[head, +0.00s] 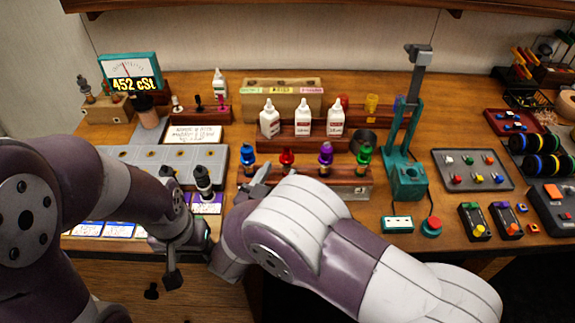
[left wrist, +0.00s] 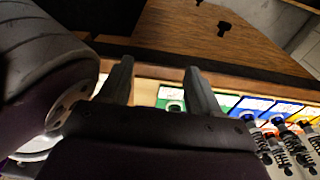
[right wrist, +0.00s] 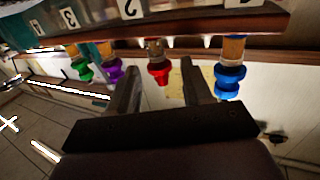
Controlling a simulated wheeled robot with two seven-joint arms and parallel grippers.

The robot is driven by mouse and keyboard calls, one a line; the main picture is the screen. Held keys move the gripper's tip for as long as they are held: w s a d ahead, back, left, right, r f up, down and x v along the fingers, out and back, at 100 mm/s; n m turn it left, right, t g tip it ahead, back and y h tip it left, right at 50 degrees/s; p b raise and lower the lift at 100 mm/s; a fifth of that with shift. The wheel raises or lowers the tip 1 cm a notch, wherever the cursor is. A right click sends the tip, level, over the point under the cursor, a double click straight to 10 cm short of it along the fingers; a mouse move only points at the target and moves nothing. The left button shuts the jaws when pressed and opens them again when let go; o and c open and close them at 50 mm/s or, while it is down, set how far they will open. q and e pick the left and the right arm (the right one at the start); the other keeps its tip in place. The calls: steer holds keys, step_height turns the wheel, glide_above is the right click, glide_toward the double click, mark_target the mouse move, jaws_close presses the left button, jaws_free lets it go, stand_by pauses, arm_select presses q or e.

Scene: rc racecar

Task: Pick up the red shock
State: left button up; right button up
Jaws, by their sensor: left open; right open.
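The red shock (head: 287,160) stands in a wooden rack (head: 345,191) between the blue shock (head: 248,158) and the purple shock (head: 326,155). My right gripper (head: 262,180) is open and in front of the rack. In the right wrist view, which is upside down, the red shock (right wrist: 158,68) shows between the open fingers of the right gripper (right wrist: 160,72), with nothing gripped. Its lower part is partly hidden in the head view by my right arm. My left gripper (head: 185,268) is open and empty at the table's front edge; its fingers (left wrist: 160,80) show in the left wrist view.
The green shock (head: 364,157) is at the rack's right end. White bottles (head: 304,118) stand behind the rack. A teal press (head: 407,175) stands to the right. Black-and-white shocks (head: 204,182) and coloured cards (head: 122,231) are at the left.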

mark_target(285, 165)
steer(key=b+x, duration=0.1)
steer(key=x, duration=0.3)
steer(key=shift+d, duration=0.15)
steer(key=shift+w+d, duration=0.15)
steer(key=shift+w, duration=0.35)
steer(key=shift+s+r, duration=0.15)
steer(key=c, duration=0.7)
steer(key=shift+c, duration=0.9)
step_height(285, 165, up, 10)
steer(key=shift+f+b, duration=0.75)
steer(key=shift+f, duration=0.6)
